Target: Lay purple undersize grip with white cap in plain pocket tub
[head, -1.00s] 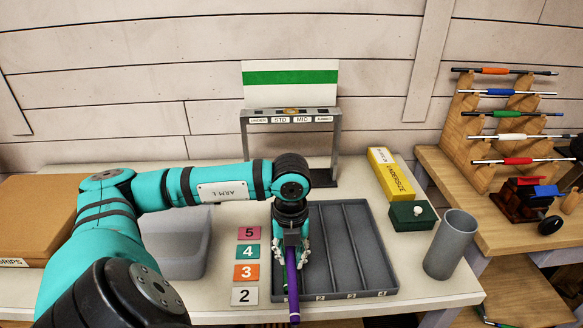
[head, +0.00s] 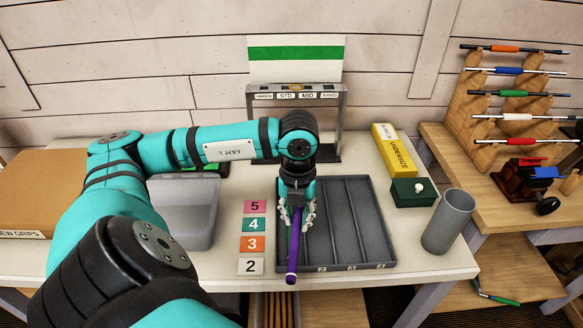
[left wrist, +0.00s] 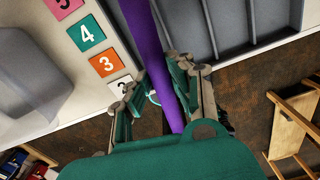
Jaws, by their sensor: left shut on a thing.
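My left gripper (head: 296,220) is shut on the purple grip (head: 292,258), above the left part of a grey compartment tray (head: 375,232). The grip slants toward the camera and its near end reaches past the tray's front edge. The left wrist view shows the purple grip (left wrist: 158,55) running between the fingers of my left gripper (left wrist: 172,88). A plain grey tub (head: 188,240) stands left of the number cards, partly hidden by my left arm. My right gripper is not in view.
Number cards (head: 252,245) lie between tub and tray. A sizing stand (head: 340,125) is behind the tray. A yellow box (head: 395,150), a green box (head: 413,192) and a grey cylinder (head: 448,222) stand to the right. A cardboard box (head: 40,190) is far left.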

